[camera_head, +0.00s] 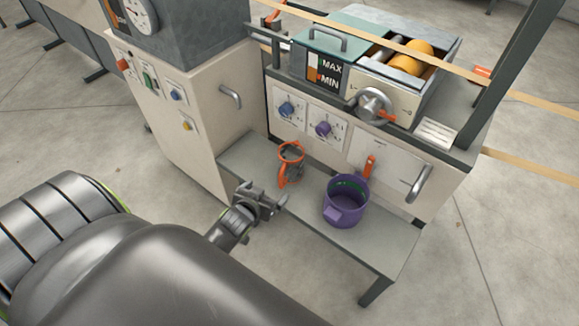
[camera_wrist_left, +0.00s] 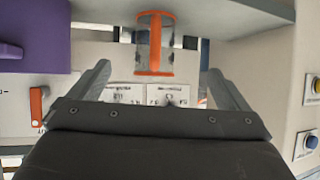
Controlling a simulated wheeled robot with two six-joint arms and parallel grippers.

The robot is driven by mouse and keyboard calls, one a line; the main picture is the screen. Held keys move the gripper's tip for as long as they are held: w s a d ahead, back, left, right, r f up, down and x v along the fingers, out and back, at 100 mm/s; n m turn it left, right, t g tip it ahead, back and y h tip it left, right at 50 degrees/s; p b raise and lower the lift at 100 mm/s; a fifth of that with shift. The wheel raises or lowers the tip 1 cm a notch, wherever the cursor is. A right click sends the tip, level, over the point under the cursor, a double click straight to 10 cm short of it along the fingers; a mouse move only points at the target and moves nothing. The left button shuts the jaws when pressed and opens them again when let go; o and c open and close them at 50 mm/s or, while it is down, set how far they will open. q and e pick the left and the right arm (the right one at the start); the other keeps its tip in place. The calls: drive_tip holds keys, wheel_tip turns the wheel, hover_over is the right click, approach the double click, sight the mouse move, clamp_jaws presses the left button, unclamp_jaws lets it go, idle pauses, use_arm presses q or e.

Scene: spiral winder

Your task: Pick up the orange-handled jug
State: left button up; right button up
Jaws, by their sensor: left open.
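The orange-handled jug (camera_head: 290,165) stands on the grey shelf in front of the machine, with an orange rim and clear-looking sides. In the left wrist view, which is upside down, the jug (camera_wrist_left: 154,45) shows with its orange handle facing me, centred between the fingers and beyond their tips. My left gripper (camera_head: 270,198) is open and empty at the shelf's front edge, short of the jug and apart from it. In the left wrist view its two fingers (camera_wrist_left: 160,80) are spread wide. My right gripper is not in view.
A purple bucket-like container (camera_head: 345,204) stands on the shelf (camera_head: 387,243) to the right of the jug. The machine's panel with blue and purple knobs (camera_head: 322,129) rises behind. A cream cabinet (camera_head: 195,130) stands to the left. The shelf's right end is clear.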

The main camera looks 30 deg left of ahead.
sight(286, 164)
use_arm(q)
drive_tip(key=w+r+t+b, duration=0.1)
drive_tip(key=w+r+t, duration=0.15)
drive_tip(key=r, duration=0.35)
drive_tip(key=shift+g, duration=0.25)
drive_tip(key=b+x, duration=0.1)
drive_tip(key=x, duration=0.4)
drive_tip(key=b+x, duration=0.1)
drive_tip(key=x, duration=0.5)
drive_tip(key=shift+d+f+b, duration=0.2)
drive_tip(key=shift+f+b, duration=0.05)
drive_tip(key=shift+b, duration=0.05)
drive_tip(key=shift+w+a+f, duration=0.1)
drive_tip(key=shift+w+f, duration=0.05)
drive_tip(key=shift+w, duration=0.3)
drive_tip(key=shift+f+b+x, duration=0.15)
drive_tip(key=shift+b+x, duration=0.3)
drive_tip(key=shift+x, duration=0.8)
drive_tip(key=shift+f+b+x, duration=0.15)
drive_tip(key=shift+b+x, duration=0.25)
drive_tip(key=shift+x, duration=0.9)
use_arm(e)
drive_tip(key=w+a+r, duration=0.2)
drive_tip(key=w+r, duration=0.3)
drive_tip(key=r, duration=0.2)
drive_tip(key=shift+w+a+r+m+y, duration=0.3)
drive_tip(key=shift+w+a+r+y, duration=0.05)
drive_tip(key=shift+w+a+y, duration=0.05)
use_arm(q)
drive_tip(key=shift+s+a, duration=0.15)
